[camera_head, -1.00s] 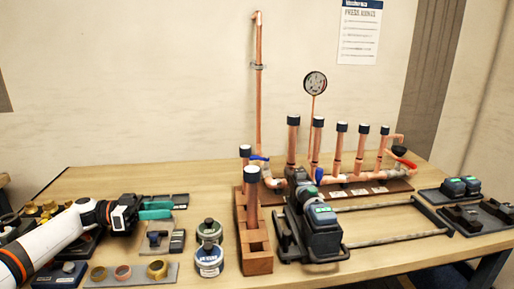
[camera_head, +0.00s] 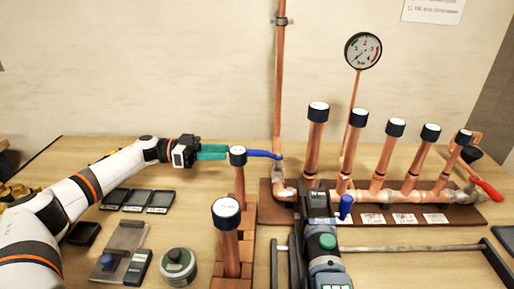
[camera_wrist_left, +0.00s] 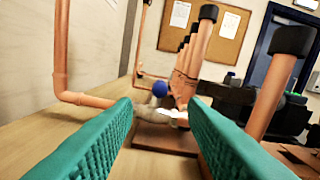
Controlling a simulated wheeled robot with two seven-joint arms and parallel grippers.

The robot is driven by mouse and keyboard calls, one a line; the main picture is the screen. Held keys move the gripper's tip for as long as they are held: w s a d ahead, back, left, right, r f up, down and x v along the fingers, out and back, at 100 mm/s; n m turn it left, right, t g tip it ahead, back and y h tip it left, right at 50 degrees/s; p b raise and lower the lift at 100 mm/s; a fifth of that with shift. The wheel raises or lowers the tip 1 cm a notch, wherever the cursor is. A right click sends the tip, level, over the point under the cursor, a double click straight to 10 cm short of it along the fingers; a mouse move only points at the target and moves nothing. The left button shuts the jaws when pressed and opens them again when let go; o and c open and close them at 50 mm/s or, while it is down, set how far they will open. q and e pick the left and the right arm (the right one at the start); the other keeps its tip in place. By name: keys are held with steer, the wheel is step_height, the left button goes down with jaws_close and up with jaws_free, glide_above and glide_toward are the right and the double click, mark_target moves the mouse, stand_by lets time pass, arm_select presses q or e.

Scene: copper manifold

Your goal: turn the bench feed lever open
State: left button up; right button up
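The blue lever (camera_head: 263,154) sits on the valve at the left end of the copper manifold and points left in the head view. Its rounded blue end (camera_wrist_left: 160,88) shows in the left wrist view, ahead of and between my fingers. My left gripper (camera_head: 228,151) has teal fingers and points right toward the lever, behind a capped copper stub. In the left wrist view the fingers (camera_wrist_left: 162,104) stand wide apart with nothing between their pads. The stub hides part of the gap between fingertips and lever in the head view. My right gripper is not in view.
Two capped copper stubs (camera_head: 229,232) stand in a wooden block just in front of the left gripper. A vertical pipe (camera_head: 279,80) rises behind the lever. A press tool (camera_head: 327,243) stands in front. A gauge (camera_head: 363,51) and a red lever (camera_head: 487,189) are farther right.

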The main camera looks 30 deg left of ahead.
mark_target(254, 153)
arm_select(q)
steer(key=p+x, duration=0.1)
steer(key=x, duration=0.9)
steer(key=shift+p, duration=0.35)
steer(key=shift+a, duration=0.1)
jaws_close()
